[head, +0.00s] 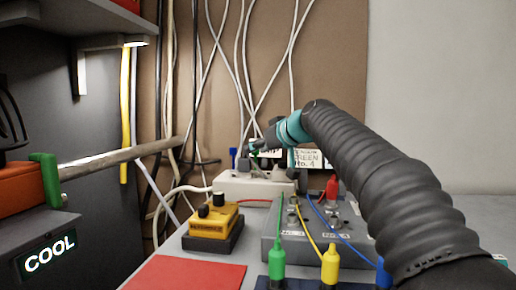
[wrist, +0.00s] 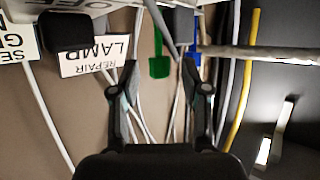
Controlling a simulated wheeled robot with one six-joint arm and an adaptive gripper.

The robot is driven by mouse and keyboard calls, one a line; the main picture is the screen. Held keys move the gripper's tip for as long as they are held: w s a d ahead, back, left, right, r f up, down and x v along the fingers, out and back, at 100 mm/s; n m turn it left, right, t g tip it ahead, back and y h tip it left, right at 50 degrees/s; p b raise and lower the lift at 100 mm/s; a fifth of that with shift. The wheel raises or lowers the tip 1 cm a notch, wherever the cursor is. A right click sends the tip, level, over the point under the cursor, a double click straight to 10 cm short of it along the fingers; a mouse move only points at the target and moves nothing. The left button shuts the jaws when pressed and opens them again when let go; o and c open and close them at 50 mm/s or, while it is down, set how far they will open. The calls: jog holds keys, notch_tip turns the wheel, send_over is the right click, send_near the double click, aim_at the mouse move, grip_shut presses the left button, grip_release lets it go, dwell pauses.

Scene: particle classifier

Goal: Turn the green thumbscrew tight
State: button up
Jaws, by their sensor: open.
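My gripper (wrist: 159,76) is open, one finger to each side. In the head view, my gripper (head: 259,150) is at the back of the bench, above the white strip. Only a small bit of the green thumbscrew (head: 254,153) shows there, mostly hidden by the gripper. A blue tab (wrist: 189,68) sits close beside the right finger in the wrist view.
Loose cables hang on the brown back panel (head: 330,80). A grey rod (wrist: 260,53) crosses right of the fingers. A "REPAIR LAMP" label (wrist: 95,56) is at left. A grey box (head: 290,248) with coloured plugs and a yellow device (head: 213,223) stand in front.

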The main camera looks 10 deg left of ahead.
grip_shut()
